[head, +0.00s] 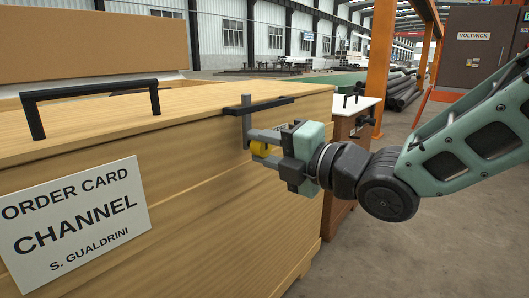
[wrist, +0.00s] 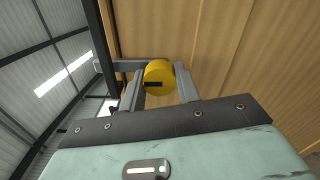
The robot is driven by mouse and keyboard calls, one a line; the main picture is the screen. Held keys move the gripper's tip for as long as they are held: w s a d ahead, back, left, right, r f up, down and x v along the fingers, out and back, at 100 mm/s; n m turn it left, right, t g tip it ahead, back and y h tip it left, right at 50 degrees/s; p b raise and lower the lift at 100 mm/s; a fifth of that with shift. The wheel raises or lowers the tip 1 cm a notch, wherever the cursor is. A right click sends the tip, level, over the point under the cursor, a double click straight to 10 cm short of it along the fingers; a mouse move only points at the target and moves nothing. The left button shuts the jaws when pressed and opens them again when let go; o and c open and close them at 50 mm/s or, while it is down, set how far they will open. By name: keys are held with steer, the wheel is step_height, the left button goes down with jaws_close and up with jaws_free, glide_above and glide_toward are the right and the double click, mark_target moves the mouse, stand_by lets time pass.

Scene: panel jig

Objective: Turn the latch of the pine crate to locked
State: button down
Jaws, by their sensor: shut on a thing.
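The pine crate (head: 185,190) fills the left and middle of the head view, its lid down. Its latch is on the front face near the right end, below the lid edge. The latch has a yellow round knob (head: 259,149) and a grey arm (head: 247,128) that stands upright up to a dark bar (head: 270,105) at the lid edge. My gripper (head: 257,144) is shut on the yellow knob, which also shows between the two fingers in the wrist view (wrist: 158,72). There the grey arm (wrist: 128,65) runs left from the knob. The fingers partly hide the latch.
A black handle (head: 90,92) stands on the lid, and an order card (head: 75,222) is on the front face. A white-topped brown cabinet (head: 345,130) stands behind the crate's right end. The floor at the right is clear.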

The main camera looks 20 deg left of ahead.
steer(key=c, duration=1)
jaws_free()
steer(key=shift+p+v, duration=0.65)
steer(key=shift+v, duration=8.05)
steer(key=shift+f, duration=0.1)
